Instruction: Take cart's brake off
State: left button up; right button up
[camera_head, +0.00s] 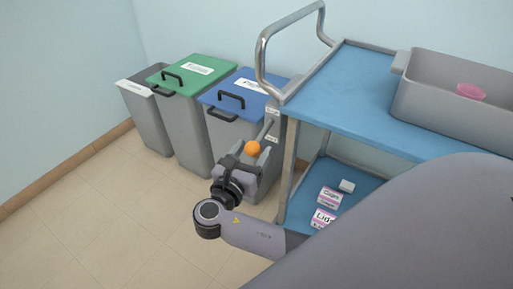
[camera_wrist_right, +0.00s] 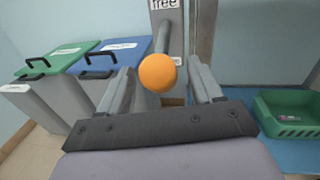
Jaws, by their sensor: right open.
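The cart (camera_head: 345,85) has blue shelves and a metal frame. A brake lever with an orange ball knob (camera_head: 252,148) sits at its left end, beside a plate with two small labels (camera_head: 272,111). My right gripper (camera_head: 254,158) is open at the knob. In the right wrist view the orange knob (camera_wrist_right: 157,72) shows between the two spread fingers of the gripper (camera_wrist_right: 160,88), with a gap on each side. The grey lever rod (camera_wrist_right: 167,35) runs up behind the knob, near a label reading "free" (camera_wrist_right: 164,4). My left gripper is out of view.
A grey tub (camera_head: 450,100) holds a pink item on the top shelf. Labelled boxes (camera_head: 330,197) lie below. A green basket (camera_wrist_right: 290,115) shows right. The floor at left is clear.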

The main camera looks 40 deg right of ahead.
aim_at(261, 136)
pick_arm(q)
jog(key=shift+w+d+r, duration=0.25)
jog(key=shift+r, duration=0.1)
pick_arm(e)
jog(key=shift+x, duration=1.45)
